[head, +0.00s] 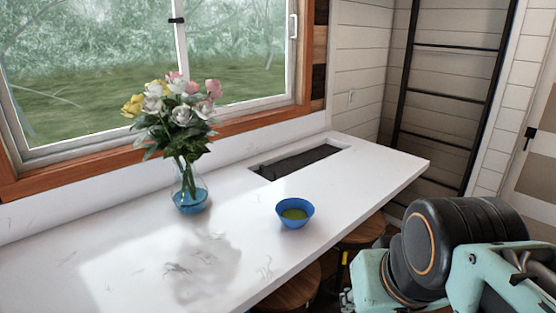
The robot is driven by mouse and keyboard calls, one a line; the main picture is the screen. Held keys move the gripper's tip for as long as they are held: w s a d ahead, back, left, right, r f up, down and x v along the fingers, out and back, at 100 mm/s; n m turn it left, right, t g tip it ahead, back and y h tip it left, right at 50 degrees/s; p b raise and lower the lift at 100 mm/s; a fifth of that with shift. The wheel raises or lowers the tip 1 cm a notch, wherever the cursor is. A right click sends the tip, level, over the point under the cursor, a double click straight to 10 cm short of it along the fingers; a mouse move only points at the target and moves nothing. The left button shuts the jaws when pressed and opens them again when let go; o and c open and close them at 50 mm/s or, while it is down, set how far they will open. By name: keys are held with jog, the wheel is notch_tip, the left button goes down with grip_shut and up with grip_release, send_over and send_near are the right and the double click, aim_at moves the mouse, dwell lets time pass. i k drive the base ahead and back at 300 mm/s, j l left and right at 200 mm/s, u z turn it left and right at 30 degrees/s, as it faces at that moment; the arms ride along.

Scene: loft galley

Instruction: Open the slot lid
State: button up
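A dark, long rectangular slot (300,161) is set into the white counter near its far end, with a pale rim around it. I cannot tell whether the dark surface is a lid or the inside of an open slot. No handle shows on it. My arm, teal and black, is at the lower right, beyond the counter's front edge and apart from the slot. I cannot make out my gripper's fingers in this view.
A blue bowl (294,213) with green contents stands on the counter in front of the slot. A glass vase (189,190) with flowers stands left of it. Wooden stools (362,231) are tucked under the front edge. A black ladder (446,92) leans at the back right.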

aim_at(284, 166)
jog(key=i+l, duration=0.6)
jog(key=i, duration=0.2)
jog(key=i+l+u, duration=0.1)
jog(key=i+l, duration=0.5)
jog(key=i, duration=0.2)
